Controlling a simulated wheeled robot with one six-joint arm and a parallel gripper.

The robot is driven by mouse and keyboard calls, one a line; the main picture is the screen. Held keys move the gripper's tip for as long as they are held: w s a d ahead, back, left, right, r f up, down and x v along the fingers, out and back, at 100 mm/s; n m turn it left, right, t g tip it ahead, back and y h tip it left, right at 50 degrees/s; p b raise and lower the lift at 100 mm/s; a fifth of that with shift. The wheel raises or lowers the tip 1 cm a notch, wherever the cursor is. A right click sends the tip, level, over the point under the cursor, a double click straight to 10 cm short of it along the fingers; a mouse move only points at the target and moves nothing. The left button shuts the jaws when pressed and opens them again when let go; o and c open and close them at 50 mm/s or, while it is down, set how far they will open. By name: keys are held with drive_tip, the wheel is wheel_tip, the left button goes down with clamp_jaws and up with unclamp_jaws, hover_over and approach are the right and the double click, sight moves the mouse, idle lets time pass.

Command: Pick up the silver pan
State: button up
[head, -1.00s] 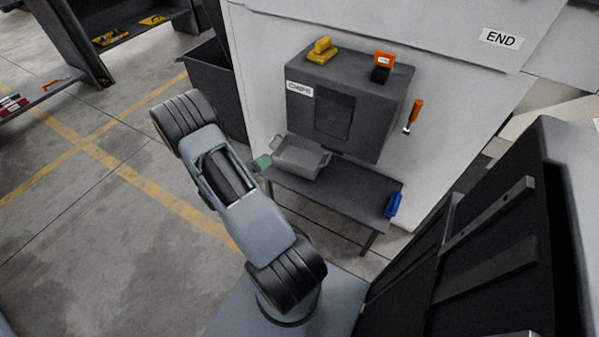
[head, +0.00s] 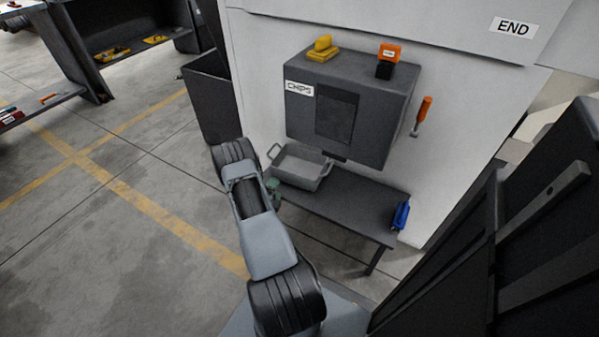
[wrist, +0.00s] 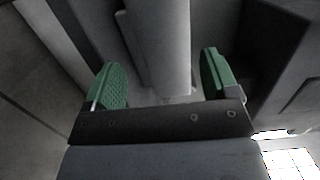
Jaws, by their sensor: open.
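The silver pan (head: 309,180), a grey rectangular pan with a raised loop handle at its left end, sits on the dark bench (head: 345,207) under the CHIPS box. My gripper (head: 274,190) is at the pan's left end, low and close beside it, partly hidden by my arm. In the wrist view my gripper (wrist: 161,78) is open, its two green fingers apart. A light grey strip, apparently part of the pan (wrist: 158,35), lies between and beyond the fingers. I cannot tell whether they touch it.
The dark CHIPS box (head: 385,125) overhangs the bench at the pan's back right. A blue object (head: 401,215) is at the bench's right end. A dark bin (head: 211,95) stands behind left. A black rack or panel (head: 530,235) fills the right.

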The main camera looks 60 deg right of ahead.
sight(283, 176)
drive_tip(key=shift+w+d+r+b, duration=0.15)
drive_tip(key=shift+d+b, duration=0.4)
drive_tip(key=shift+d, duration=0.9)
drive_tip(key=shift+w+d+f+b, duration=0.1)
drive_tip(key=shift+d+b, duration=0.4)
drive_tip(key=shift+d, duration=0.95)
drive_tip(key=shift+c, duration=0.3)
drive_tip(key=shift+r, duration=0.1)
drive_tip(key=c, duration=0.9)
